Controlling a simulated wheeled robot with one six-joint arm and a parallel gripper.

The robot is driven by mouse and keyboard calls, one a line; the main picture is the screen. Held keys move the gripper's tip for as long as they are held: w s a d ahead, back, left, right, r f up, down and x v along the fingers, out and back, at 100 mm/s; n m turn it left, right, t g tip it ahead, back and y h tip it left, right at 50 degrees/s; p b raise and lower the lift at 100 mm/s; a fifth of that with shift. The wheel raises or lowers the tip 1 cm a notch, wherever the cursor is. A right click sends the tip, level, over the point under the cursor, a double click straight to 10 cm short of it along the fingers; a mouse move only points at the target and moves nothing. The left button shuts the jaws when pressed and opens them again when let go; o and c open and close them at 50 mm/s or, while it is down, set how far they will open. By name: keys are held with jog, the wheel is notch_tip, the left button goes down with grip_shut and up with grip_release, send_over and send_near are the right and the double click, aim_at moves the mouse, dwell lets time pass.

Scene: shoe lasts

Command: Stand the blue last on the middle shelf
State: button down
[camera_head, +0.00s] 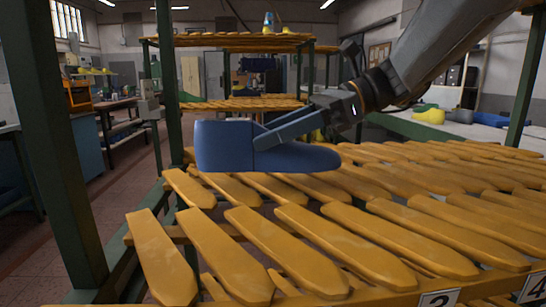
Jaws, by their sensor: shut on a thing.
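The blue last (222,148) is in my gripper (262,138), near the middle of the camera_head view. It lies level, with its tall heel block to the left and its low toe to the right. My gripper reaches in from the upper right and is shut on the last around its middle. The last is in front of a slatted shelf (300,248) of orange-yellow boards and seems to be above it. The exact gap under it cannot be told. The far finger is hidden behind the last.
Green posts (66,150) stand at the left and right of the shelf. More slatted shelves (232,40) rise behind, the top one bearing a small blue and yellow thing (268,22). A bench with yellow and grey lasts (428,114) is at the right. Number tags (440,298) mark the front edge.

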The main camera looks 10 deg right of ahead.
aim_at(271, 154)
jog(key=shift+f+b, duration=0.4)
jog(key=shift+f, duration=1.45)
jog(key=c, duration=1)
grip_release()
jog(key=p+v, duration=0.2)
jog(key=v, duration=1)
jog(key=shift+s, duration=0.2)
